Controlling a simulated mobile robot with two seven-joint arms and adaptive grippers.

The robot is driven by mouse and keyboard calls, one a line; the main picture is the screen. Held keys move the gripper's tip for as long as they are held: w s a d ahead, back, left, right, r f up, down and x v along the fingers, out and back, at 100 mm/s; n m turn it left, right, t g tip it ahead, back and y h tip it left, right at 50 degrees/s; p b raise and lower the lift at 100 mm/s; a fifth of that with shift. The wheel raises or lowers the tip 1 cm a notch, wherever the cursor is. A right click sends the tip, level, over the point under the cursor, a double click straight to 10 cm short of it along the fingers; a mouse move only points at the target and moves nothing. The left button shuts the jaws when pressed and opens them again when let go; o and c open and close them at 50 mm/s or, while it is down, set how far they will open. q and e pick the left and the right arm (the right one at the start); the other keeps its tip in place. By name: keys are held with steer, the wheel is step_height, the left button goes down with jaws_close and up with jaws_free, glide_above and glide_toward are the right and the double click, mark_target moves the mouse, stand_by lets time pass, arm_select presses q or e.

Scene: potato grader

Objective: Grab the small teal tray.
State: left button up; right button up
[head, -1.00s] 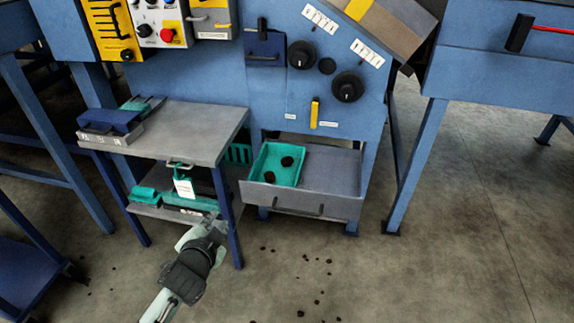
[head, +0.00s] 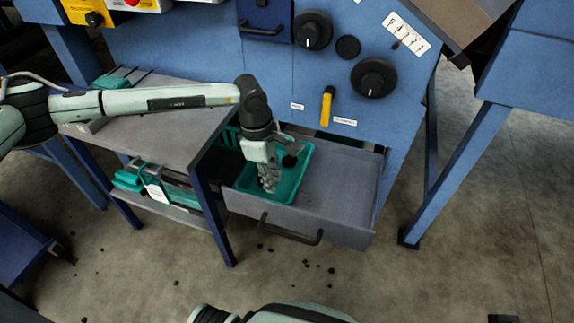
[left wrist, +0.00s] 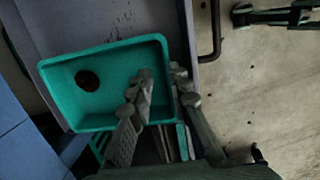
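The small teal tray (head: 291,186) lies in the left part of the pulled-out grey drawer (head: 340,187). A dark lump (head: 289,160) shows in it, partly behind my gripper. The left wrist view shows the tray (left wrist: 65,107) with one dark lump (left wrist: 87,81) inside. There my left gripper (left wrist: 163,76) has one finger inside the tray and the other outside, with a tray wall between. The fingers are apart; I see no firm contact with the wall. I cannot make out my right gripper.
A grey-topped side table (head: 165,140) stands left of the drawer, under my left arm. Teal items and a white tag (head: 157,192) show on its lower shelf. Knobs and a yellow handle (head: 327,106) are above the drawer. Floor in front is open, with scattered dark bits.

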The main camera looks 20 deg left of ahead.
mark_target(262, 196)
arm_select(q)
steer(key=a, duration=0.1)
steer(key=a+y, duration=0.1)
steer(key=shift+s+a+r, duration=0.1)
steer(key=shift+s+a, duration=0.25)
steer(key=shift+a+f, duration=0.15)
steer(key=shift+f, duration=0.1)
steer(key=f, duration=0.7)
steer(key=shift+w+f, duration=0.15)
steer(key=shift+w, duration=0.05)
jaws_close()
